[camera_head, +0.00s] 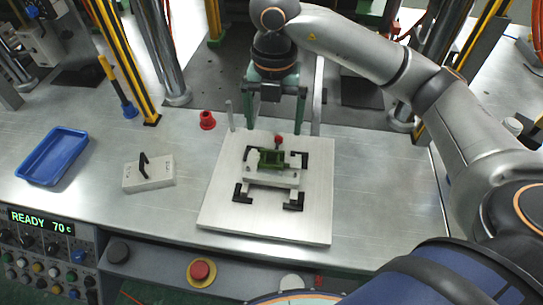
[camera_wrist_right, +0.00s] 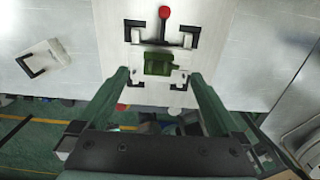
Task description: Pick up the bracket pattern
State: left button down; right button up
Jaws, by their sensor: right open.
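The bracket pattern (camera_head: 270,159), a small green piece, lies on a pale block (camera_head: 284,179) on a square metal plate (camera_head: 222,215). In the right wrist view the green pattern (camera_wrist_right: 160,64) is centred beyond the fingers. A red-knobbed pin (camera_head: 278,140) stands just behind it. My right gripper (camera_head: 276,127) comes from behind, fingers pointing down, open and empty. It is apart from the pattern, behind and above it. The wrist view shows both fingertips (camera_wrist_right: 160,76) wide apart, with nothing between them. My left gripper is not in view.
Black corner clamps (camera_head: 243,193) surround the block. A pale block with a black handle (camera_head: 148,172) and a blue tray (camera_head: 53,156) lie to the left. A red cup-like part (camera_head: 207,120) and a thin post (camera_head: 229,115) stand behind the plate. The bench right of the plate is clear.

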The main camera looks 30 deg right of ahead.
aim_at(275, 160)
jog(key=f, duration=0.4)
jog(key=f+p, duration=0.1)
jog(key=f, duration=0.3)
jog(key=shift+w+f, duration=0.2)
jog(key=shift+f, duration=0.05)
jog(key=c, duration=1.4)
jog(key=shift+r, duration=0.15)
